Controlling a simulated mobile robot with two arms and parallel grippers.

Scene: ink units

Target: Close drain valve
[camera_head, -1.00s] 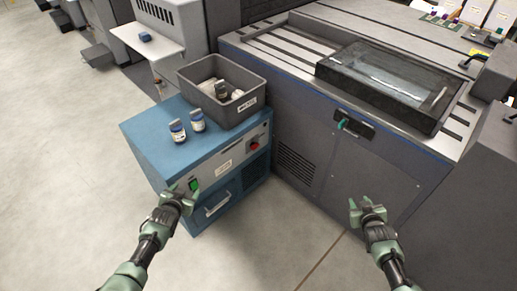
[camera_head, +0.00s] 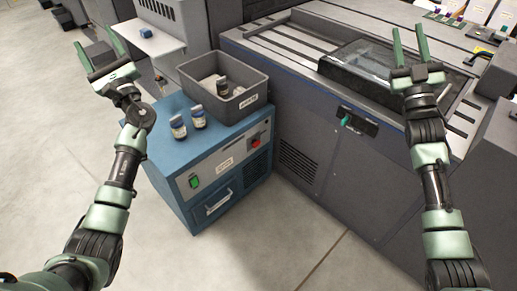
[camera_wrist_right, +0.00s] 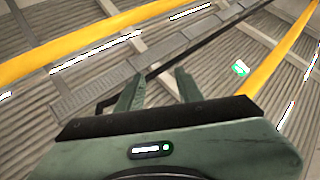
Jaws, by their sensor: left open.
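The valve handle (camera_head: 346,120), small and teal-green, sits on a dark plate on the front of the grey machine (camera_head: 317,137). I take it for the drain valve, and its exact setting is too small to tell. My left gripper (camera_head: 98,48) is raised at the upper left, open and empty, well away from the valve. My right gripper (camera_head: 409,42) is raised in front of the machine's right part, to the right of and above the valve in the picture. Its fingers stand apart and empty, also in the right wrist view (camera_wrist_right: 157,85), which faces the ceiling.
A blue cabinet (camera_head: 168,160) with a green switch (camera_head: 194,181) and a red knob (camera_head: 255,142) stands left of the machine. On it are a grey bin (camera_head: 200,90) and two bottles (camera_head: 188,122). A glass-topped dark tray (camera_head: 350,75) lies on the machine. Floor in front is clear.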

